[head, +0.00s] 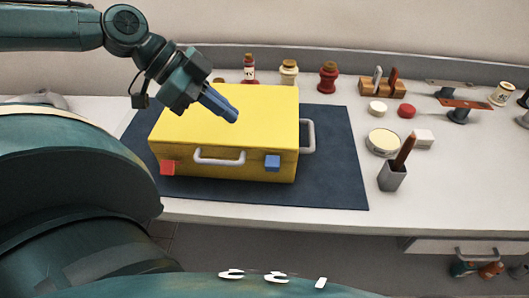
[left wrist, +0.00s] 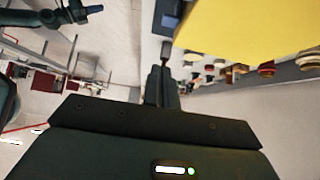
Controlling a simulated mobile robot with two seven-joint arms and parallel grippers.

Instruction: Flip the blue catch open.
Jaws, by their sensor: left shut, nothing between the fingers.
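A yellow case (head: 235,115) lies closed on a dark blue mat (head: 340,165) on the white table. On its front face are a blue catch (head: 272,163) at the right, a red catch (head: 167,167) at the left and a grey handle (head: 219,160) between them. My left gripper (head: 232,116) is shut and empty, over the case's lid in the head view, up and left of the blue catch. The left wrist view shows its shut fingers (left wrist: 163,75) and part of the yellow case (left wrist: 255,30) at the upper right.
Behind the case stand several bottles, including a red one (head: 328,77). To the right are a grey cup with a brown stick (head: 392,177), a round tin (head: 383,142), a white block (head: 423,139) and a wooden holder (head: 383,86). The mat in front of the case is clear.

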